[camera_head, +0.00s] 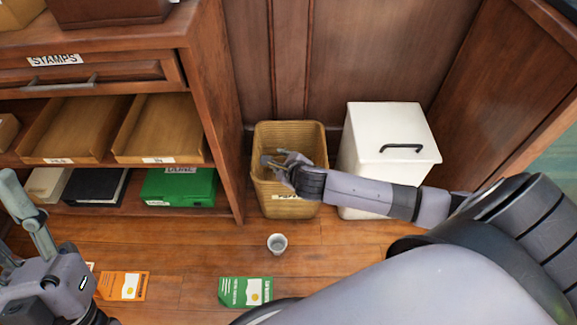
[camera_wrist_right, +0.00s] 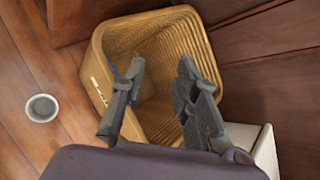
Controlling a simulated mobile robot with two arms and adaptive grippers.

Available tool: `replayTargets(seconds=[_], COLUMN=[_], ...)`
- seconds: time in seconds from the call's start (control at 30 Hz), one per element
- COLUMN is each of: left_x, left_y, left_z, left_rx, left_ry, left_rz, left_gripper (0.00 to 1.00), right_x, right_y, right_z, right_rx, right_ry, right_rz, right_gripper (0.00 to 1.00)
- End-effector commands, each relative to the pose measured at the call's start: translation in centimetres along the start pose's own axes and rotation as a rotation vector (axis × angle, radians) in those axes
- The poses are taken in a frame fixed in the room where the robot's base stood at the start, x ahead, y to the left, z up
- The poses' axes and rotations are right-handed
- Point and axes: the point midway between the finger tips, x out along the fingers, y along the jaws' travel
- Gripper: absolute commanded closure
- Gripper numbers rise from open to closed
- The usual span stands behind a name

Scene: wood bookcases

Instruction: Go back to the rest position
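My right gripper (camera_head: 268,160) reaches over the mouth of a tan woven basket (camera_head: 290,207) on the floor. In the right wrist view, the fingers of this gripper (camera_wrist_right: 158,80) are spread apart with nothing between them. The basket (camera_wrist_right: 95,75) opens below them, and a small blue bit (camera_wrist_right: 114,72) shows inside its left side. The rest of its floor is partly hidden by the fingers. My left gripper (camera_head: 25,235) is at the left edge of the head view, partly cut off, and its opening is unclear.
A white lidded bin (camera_head: 385,145) stands right of the basket. A wooden shelf unit (camera_head: 215,100) with trays and a green box (camera_head: 180,188) is at left. On the floor are a small grey cup (camera_head: 277,243), a green packet (camera_head: 245,291) and an orange packet (camera_head: 122,286).

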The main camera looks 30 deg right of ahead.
Motion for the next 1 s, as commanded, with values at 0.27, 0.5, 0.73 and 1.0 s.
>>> replayTargets(seconds=[0.27,0.5,0.73,1.0], left_x=[0.0,0.0,0.0,0.0], left_y=[0.0,0.0,0.0,0.0], left_z=[0.0,0.0,0.0,0.0], left_rx=[0.000,0.000,0.000,0.000], left_ry=[0.000,0.001,0.001,0.000], left_rz=[0.000,0.000,0.000,0.000], left_gripper=[0.60,0.60,0.60,0.60], right_x=[-2.4,-2.5,-2.5,-5.1], right_y=[0.0,0.0,0.0,5.7], right_z=[0.0,0.0,0.0,5.9], right_rx=[0.000,0.001,0.002,0.424], right_ry=[0.000,0.000,-0.001,-0.181], right_rz=[0.000,-0.001,0.000,0.205], right_gripper=[0.72,0.72,0.72,0.72])
